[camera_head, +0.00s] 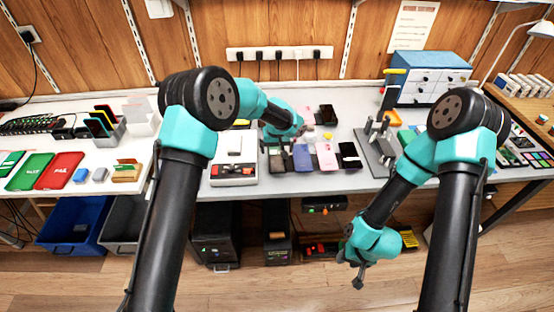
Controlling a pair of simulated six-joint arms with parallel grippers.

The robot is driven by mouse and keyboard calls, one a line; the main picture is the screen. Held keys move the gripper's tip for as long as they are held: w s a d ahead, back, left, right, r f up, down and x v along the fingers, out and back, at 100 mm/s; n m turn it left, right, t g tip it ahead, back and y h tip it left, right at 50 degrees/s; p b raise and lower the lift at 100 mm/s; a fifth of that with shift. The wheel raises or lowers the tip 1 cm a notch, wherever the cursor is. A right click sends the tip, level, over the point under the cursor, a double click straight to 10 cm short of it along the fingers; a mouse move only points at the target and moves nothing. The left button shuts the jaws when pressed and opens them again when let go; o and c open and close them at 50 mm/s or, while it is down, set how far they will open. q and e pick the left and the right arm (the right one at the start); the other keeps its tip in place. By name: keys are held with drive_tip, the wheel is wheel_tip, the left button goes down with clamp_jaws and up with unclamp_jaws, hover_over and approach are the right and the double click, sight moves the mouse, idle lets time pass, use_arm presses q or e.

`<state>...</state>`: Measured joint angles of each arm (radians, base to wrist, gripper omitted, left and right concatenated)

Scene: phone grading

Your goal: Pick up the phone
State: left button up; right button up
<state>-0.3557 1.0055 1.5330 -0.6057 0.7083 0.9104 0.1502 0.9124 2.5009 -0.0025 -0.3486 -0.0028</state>
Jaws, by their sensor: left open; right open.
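Several phones lie in a row on the grey table: a dark one (277,161), a blue one (302,158), a pink one (327,157) and a black one (349,155). Another black phone (327,115) lies behind them. My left gripper (271,144) points down over the table by the dark and blue phones. Its fingers are small and partly hidden by its own wrist, and I cannot tell whether they touch a phone. My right gripper (358,279) is open and empty, hanging in front of the table edge, below the tabletop.
A red and white box (233,172) stands left of the phones. A grey fixture (378,150) stands to their right. A blue drawer cabinet (425,68) is at the back right. Green (30,171) and red (60,170) trays lie far left. Bins (72,226) stand under the table.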

sight(277, 158)
use_arm(q)
drive_tip(key=shift+f, duration=0.1)
drive_tip(key=shift+w+d+f, duration=0.1)
drive_tip(key=shift+w+f, duration=0.1)
drive_tip(key=shift+f, duration=1.05)
drive_tip(key=shift+w+f, duration=0.15)
drive_tip(key=shift+f, duration=1.1)
drive_tip(key=shift+c, duration=0.5)
drive_tip(key=c, duration=0.9)
